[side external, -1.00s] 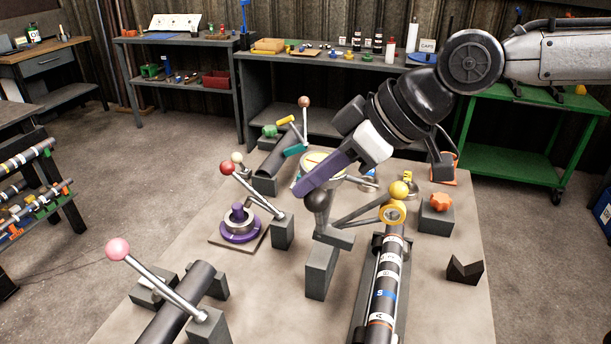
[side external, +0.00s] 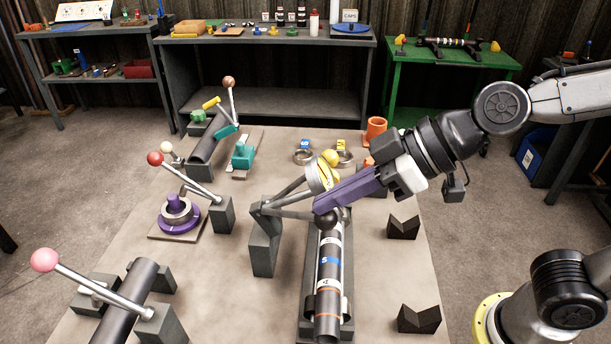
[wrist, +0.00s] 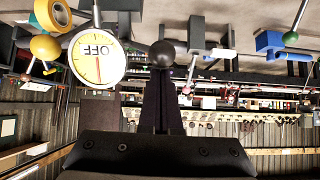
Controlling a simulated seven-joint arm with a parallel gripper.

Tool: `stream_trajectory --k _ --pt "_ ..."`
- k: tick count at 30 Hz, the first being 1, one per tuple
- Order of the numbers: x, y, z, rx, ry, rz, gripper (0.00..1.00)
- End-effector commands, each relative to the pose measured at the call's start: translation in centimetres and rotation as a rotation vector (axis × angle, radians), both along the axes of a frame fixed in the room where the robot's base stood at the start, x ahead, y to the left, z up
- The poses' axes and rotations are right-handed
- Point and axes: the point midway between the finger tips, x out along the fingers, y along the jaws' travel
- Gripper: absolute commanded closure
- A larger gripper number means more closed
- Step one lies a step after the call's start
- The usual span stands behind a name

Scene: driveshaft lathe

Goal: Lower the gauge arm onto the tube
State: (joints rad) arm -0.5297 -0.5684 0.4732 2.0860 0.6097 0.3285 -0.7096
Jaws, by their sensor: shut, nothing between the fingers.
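The tube (side external: 328,270) is dark with white, blue and orange bands and lies lengthwise in its cradle. The gauge arm (side external: 292,213) reaches from a grey post (side external: 264,245) across to the tube and ends in a dark ball knob (side external: 328,218). Its round dial (side external: 320,178), reading OFF in the wrist view (wrist: 97,55), stands beside the knob. My purple gripper (side external: 322,204) is shut and empty, its tips at the knob; the knob shows just past them in the wrist view (wrist: 162,53). I cannot tell whether they touch, or whether the gauge tip meets the tube.
A yellow ball (side external: 329,157) on another rod stands just beyond the dial. A red-knobbed lever (side external: 155,159) and purple ring stack (side external: 178,220) are to the left, a pink-knobbed lever (side external: 45,260) at front left. Dark V-blocks (side external: 403,227) are on the right, with bare table around them.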

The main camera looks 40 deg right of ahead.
Motion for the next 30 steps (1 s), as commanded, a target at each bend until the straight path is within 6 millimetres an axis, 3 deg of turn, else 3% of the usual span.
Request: stream_trajectory --k 15,24,30 --pt "-2.5 -2.6 -6.4 0.001 -0.001 -0.001 1.0" --pt "-3.0 -2.9 -9.0 -0.006 0.011 0.002 1.0" --pt "-3.1 -3.0 -9.6 -0.009 0.015 0.005 1.0"
